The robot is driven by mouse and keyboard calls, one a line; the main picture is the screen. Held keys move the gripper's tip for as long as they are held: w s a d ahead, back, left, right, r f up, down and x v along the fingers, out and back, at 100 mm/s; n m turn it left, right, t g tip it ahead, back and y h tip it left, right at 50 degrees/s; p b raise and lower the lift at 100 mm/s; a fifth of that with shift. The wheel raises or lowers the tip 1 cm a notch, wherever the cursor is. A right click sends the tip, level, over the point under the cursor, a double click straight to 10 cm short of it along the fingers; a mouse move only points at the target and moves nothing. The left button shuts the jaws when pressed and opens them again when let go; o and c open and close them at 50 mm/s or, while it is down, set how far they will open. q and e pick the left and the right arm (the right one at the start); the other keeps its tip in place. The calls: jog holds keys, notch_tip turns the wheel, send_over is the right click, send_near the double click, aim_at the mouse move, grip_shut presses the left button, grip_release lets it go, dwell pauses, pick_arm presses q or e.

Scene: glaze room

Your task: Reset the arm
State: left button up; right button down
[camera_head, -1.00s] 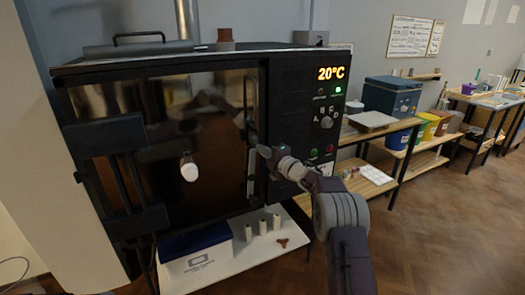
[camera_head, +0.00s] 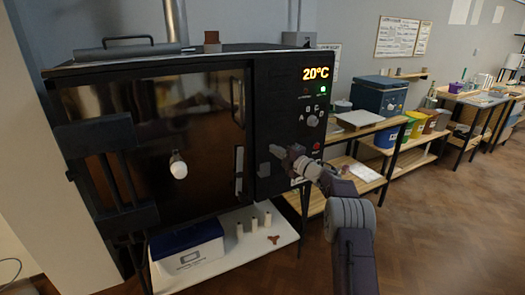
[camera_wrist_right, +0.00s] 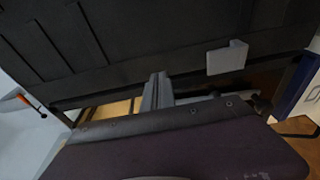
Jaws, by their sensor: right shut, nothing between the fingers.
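My right arm reaches in from the lower right of the head view. Its gripper (camera_head: 277,151) is in front of the kiln's right front part, right of the upright door handle (camera_head: 239,170) and apart from it. In the right wrist view the gripper's fingers (camera_wrist_right: 158,88) are together, with nothing between them. The black kiln (camera_head: 285,130) has its glossy door (camera_head: 150,120) shut, as far as I can see. Its display reads 20°C and a green light is lit. My left gripper is not in view.
A white low shelf (camera_head: 225,250) under the kiln holds a blue-lidded box (camera_head: 190,248), several pale posts (camera_head: 253,223) and a brown three-armed piece (camera_head: 273,239). A wooden bench (camera_head: 365,129) stands right of the kiln. The floor (camera_head: 440,225) at right is clear.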

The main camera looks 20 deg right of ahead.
jog(key=d, duration=0.2)
jog(key=n+y+p, duration=0.2)
jog(key=y+p, duration=0.1)
jog(key=p, duration=0.2)
send_near(241, 111)
jog(key=x, duration=0.6)
jog(key=s+a+r+m+h+p, duration=0.3)
jog(key=s+a+r+m+p, duration=0.1)
jog(key=a+r+m, duration=0.15)
jog(key=s+f+m+g+h, duration=0.2)
jog(key=s+f+m+g, duration=0.3)
jog(key=s+f, duration=0.5)
jog(key=s+d+f+m+g+h+p, duration=0.1)
jog(key=s+f+m+g, duration=0.4)
jog(key=s+f, duration=0.5)
jog(key=s+d+f+m+g+h+p, duration=0.1)
jog(key=s+f+m+g+h, duration=0.2)
jog(key=s+f+m, duration=0.6)
jog(key=s+f+g, duration=0.1)
jog(key=s+g, duration=0.1)
jog(key=s, duration=0.9)
jog(key=shift+f+g, duration=0.4)
